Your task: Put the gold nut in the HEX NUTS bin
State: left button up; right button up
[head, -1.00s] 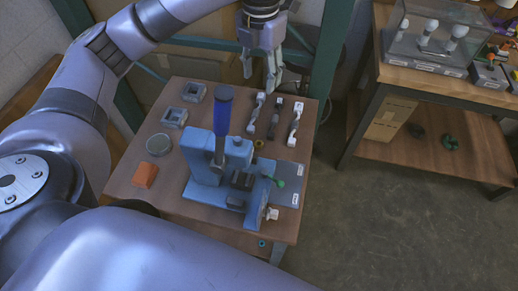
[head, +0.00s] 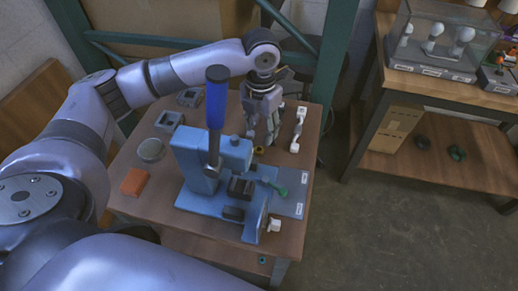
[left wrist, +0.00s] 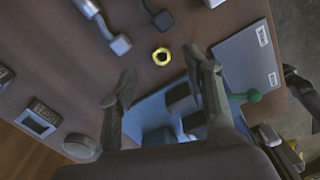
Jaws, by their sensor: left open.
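The gold nut (left wrist: 162,56) lies flat on the wooden table in the left wrist view. In the head view it is a small yellow spot (head: 259,150) behind the blue press. My left gripper (head: 263,138) is open above the table near the nut. In the left wrist view its fingertips (left wrist: 160,64) are spread to either side of the nut, with nothing held. Two small grey square bins, a nearer one (head: 169,121) and a farther one (head: 190,97), stand at the table's left; their labels cannot be read. My right gripper is not in view.
A blue press (head: 208,160) with a tall lever stands close in front of the nut. A grey labelled plate (head: 292,190) lies at the right.

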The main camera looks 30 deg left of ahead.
aim_at(260, 151)
pick_arm(q)
jog(key=shift+s+f+p, duration=0.15)
jog(key=shift+f+p, duration=0.3)
jog(key=shift+f, duration=2.85)
jog(key=shift+c, duration=0.5)
jog(key=c, duration=1)
